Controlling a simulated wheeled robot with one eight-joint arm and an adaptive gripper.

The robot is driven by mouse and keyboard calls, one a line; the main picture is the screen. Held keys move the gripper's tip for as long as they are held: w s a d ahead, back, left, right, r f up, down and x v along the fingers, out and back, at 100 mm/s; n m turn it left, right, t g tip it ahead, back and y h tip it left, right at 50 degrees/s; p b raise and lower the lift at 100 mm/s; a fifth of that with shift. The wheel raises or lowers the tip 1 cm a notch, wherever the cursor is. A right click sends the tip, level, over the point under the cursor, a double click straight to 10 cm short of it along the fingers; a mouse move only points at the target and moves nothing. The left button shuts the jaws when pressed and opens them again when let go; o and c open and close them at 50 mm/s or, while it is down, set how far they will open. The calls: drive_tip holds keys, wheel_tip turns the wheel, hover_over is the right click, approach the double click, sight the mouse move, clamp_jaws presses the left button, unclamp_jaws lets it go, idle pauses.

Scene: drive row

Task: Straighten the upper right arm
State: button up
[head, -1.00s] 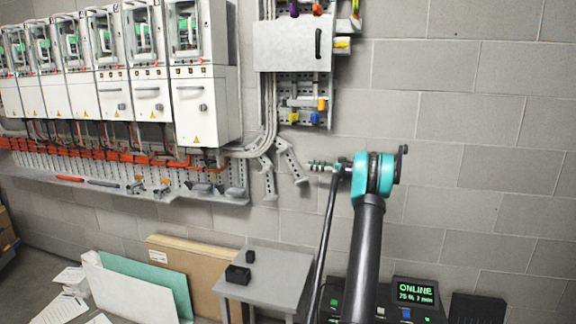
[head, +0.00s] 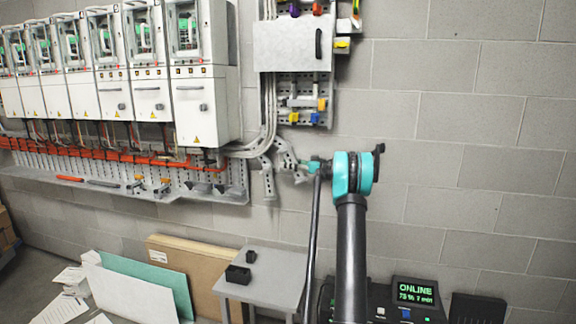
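Two grey slotted arms hang on the wall below the bent conduits. The upper right arm (head: 284,153) slants down to the right, and its lower end is partly hidden by my gripper. The other arm (head: 268,180) hangs nearly straight down to its left. My gripper (head: 303,167) points left from the teal wrist and is at the lower end of the upper right arm. They overlap in the picture; I cannot tell whether they touch. The fingers are too small to show whether they are open or shut.
A row of white drive cabinets (head: 202,105) stands at the left above a grey perforated shelf (head: 230,197). A grey box (head: 285,45) is above the arms. A small grey table (head: 270,288) and a console with a green display (head: 416,291) stand below. The right wall is clear.

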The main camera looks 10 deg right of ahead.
sight(295, 159)
drive_tip(key=shift+c, duration=0.4)
clamp_jaws()
drive_tip(key=d+g+h, duration=0.1)
drive_tip(key=s+r+g+h, duration=0.1)
drive_tip(key=h, duration=0.1)
drive_tip(key=d+h, duration=0.1)
drive_tip(key=shift+s+d+r+g+h, duration=0.25)
drive_tip(key=shift+d+g+h, duration=0.1)
drive_tip(key=shift+g+h, duration=0.05)
drive_tip(key=shift+o, duration=0.4)
unclamp_jaws()
drive_tip(key=shift+s+d, duration=0.1)
drive_tip(key=v, duration=1.1)
drive_tip(key=shift+s+d+r, duration=0.2)
drive_tip(key=shift+d, duration=0.1)
